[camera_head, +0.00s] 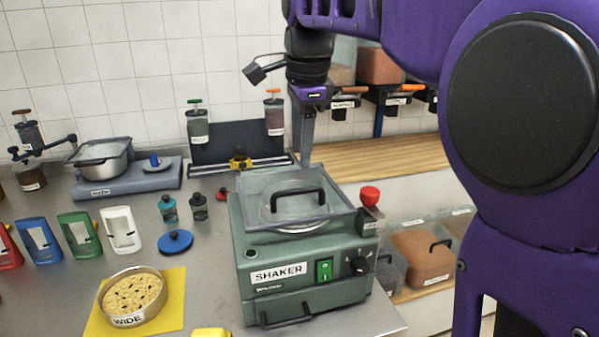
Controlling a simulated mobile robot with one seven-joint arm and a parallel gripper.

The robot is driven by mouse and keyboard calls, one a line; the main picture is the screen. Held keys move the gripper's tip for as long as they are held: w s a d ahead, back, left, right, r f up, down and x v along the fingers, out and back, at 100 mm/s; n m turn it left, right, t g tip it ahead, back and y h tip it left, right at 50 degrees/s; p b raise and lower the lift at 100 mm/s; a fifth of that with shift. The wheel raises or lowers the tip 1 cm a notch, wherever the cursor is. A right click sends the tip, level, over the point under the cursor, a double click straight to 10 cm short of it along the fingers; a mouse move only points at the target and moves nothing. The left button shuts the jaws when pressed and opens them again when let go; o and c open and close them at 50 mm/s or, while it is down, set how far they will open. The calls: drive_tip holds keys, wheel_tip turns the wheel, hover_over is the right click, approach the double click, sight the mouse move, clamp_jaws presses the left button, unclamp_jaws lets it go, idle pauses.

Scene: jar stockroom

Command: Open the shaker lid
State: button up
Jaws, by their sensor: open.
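The shaker (310,255) is a green machine on the right part of the grey counter, with a SHAKER label, a green switch and a black knob on its front. Its clear lid (255,190) is down over the top and has a black bar handle (297,203). A round pan shows through the lid. My gripper (304,165) points down behind the lid's back edge, apart from the black handle. It is seen edge-on, so the gap between its fingers is hidden, and nothing shows in it. I cannot tell whether it touches the lid.
A red knob (370,195) stands at the shaker's right. A WIDE sieve (133,298) sits on a yellow mat left of the shaker. A scale (125,178) and a dark rack (238,142) stand behind. Clear bins (420,258) are at right.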

sight(299, 190)
drive_tip(key=f, duration=0.2)
drive_tip(key=w+f+b, duration=0.1)
drive_tip(key=f, duration=0.5)
drive_tip(key=shift+w+a+b, duration=0.2)
drive_tip(key=shift+w+b, duration=0.1)
drive_tip(key=shift+w, duration=0.05)
clamp_jaws()
idle(0.9)
